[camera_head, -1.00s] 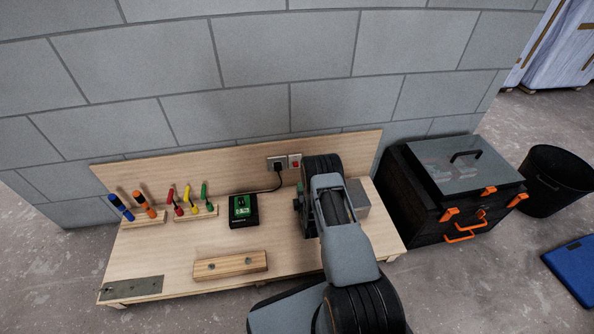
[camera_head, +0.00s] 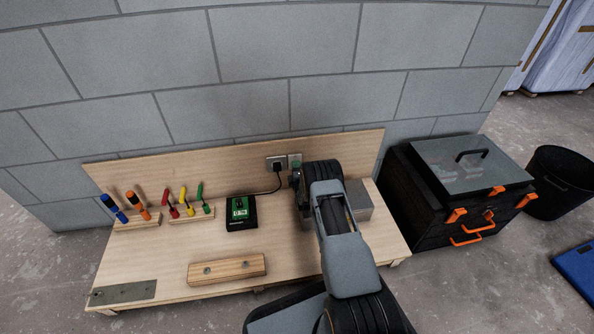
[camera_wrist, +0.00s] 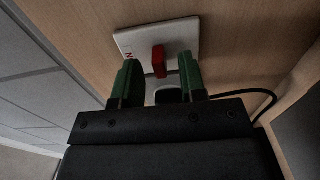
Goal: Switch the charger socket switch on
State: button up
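The charger socket (camera_head: 277,163) is a pale plate on the wooden back board, with a black plug in it. Beside it on the right is a small switch plate (camera_head: 296,157), partly covered by my arm in the head view. In the wrist view a white plate (camera_wrist: 180,38) carries a red switch (camera_wrist: 157,61) and a small red mark at its left. My gripper (camera_wrist: 160,76) has its two green-faced fingers apart, one on each side below the red switch, with nothing clearly held. Whether a finger touches the switch I cannot tell. In the head view my wrist hides the fingertips.
The black charger (camera_head: 241,212) with a green top sits on the bench (camera_head: 165,262), its cable running to the plug. A wooden block (camera_head: 227,269) lies in front, upright tools stand left, and a grey box (camera_head: 359,200) is right of my arm.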

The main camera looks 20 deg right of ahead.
grip_shut()
jog(key=shift+w+r+g+y+p, duration=0.15)
jog(key=shift+r+g+p, duration=0.3)
jog(key=shift+g+p, duration=0.55)
jog(key=shift+w+r+g+y+p, duration=0.1)
jog(key=shift+r+g+y+p, duration=0.25)
jog(key=shift+g+p, duration=0.6)
jog(key=shift+g, duration=0.25)
grip_release()
jog(key=shift+s, duration=0.1)
